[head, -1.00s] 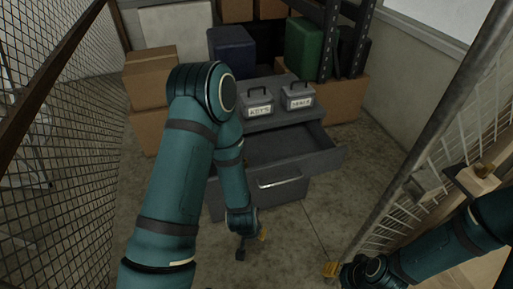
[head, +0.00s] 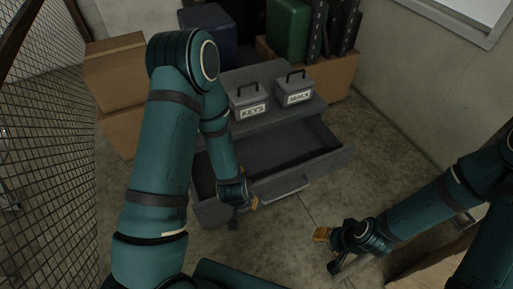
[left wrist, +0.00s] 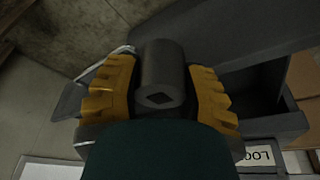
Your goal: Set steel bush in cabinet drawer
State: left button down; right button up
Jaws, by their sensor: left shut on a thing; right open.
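The steel bush (left wrist: 160,72) is a dark grey cylinder with a dark square hole in its end. In the left wrist view it sits between the two yellow fingers of my left gripper (left wrist: 162,92), which is shut on it. In the head view my left gripper (head: 244,205) is at the left part of the drawer front; the bush cannot be made out there. The grey cabinet drawer (head: 325,166) is pulled open, and its visible inside looks empty. My right gripper (head: 328,250) is open, low, in front of the cabinet to the right.
Cardboard boxes (head: 115,65) are at the back left. A mesh wall (head: 45,150) runs along the left. Bare floor (head: 385,165) lies right of the cabinet.

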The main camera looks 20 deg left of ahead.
aim_at(292, 162)
jog(key=i+j, duration=0.45)
jog(key=i+l, duration=0.15)
jog(key=i+l+z, duration=0.1)
jog(key=i, duration=0.3)
